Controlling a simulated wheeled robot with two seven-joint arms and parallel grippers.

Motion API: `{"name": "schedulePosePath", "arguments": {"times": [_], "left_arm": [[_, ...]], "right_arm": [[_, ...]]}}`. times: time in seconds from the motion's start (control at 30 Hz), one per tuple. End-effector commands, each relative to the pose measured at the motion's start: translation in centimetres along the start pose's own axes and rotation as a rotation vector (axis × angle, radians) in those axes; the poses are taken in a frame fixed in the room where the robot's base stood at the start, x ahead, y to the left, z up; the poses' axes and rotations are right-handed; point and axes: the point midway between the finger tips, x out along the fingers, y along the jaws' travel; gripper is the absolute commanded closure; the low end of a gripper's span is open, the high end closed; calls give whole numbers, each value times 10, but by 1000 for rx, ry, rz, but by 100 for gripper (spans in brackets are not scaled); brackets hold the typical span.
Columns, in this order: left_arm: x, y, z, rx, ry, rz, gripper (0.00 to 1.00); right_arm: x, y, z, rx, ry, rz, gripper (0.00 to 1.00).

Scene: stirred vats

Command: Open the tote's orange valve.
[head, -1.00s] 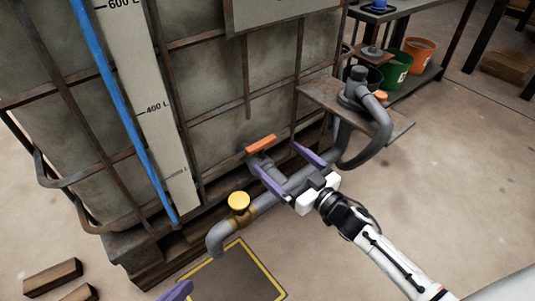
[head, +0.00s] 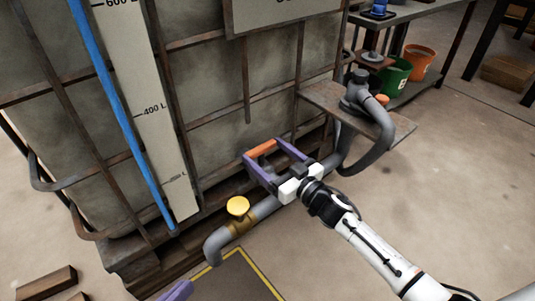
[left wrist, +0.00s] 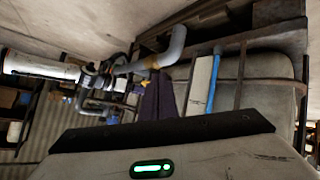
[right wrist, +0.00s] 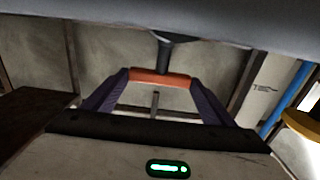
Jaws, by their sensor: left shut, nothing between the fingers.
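The tote's orange valve handle (head: 261,149) is a short bar low on the front of the tote (head: 215,75), above the grey outlet pipe. My right gripper (head: 264,151) is open with one purple finger at each end of the bar. The right wrist view shows the orange bar (right wrist: 160,77) spanning between the fingertips on a dark stem; I cannot tell whether the fingers touch it. My left gripper (left wrist: 158,95) is shut and empty in the left wrist view. Only its purple fingertip shows at the bottom of the head view.
A yellow knob (head: 238,206) sits on the pipe left of my right gripper. A grey hose (head: 376,140) bends off a small shelf at right. Green (head: 395,75) and orange (head: 418,61) buckets stand behind. Wood blocks (head: 45,283) lie at front left. Floor at right is clear.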

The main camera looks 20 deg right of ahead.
Motion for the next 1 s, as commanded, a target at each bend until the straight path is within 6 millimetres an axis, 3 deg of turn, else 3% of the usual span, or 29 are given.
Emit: {"name": "schedulePosePath", "arguments": {"times": [0.37,0.7,1.0], "left_arm": [[-1,-2,1,6,-14,-12,100],[6,-6,13,1,-33,-15,100],[-1,2,-2,-3,15,10,100]], "right_arm": [[0,4,-1,-3,-2,-75,44],[2,13,1,-6,-2,-335,44],[4,16,0,-1,-1,-507,44]]}}
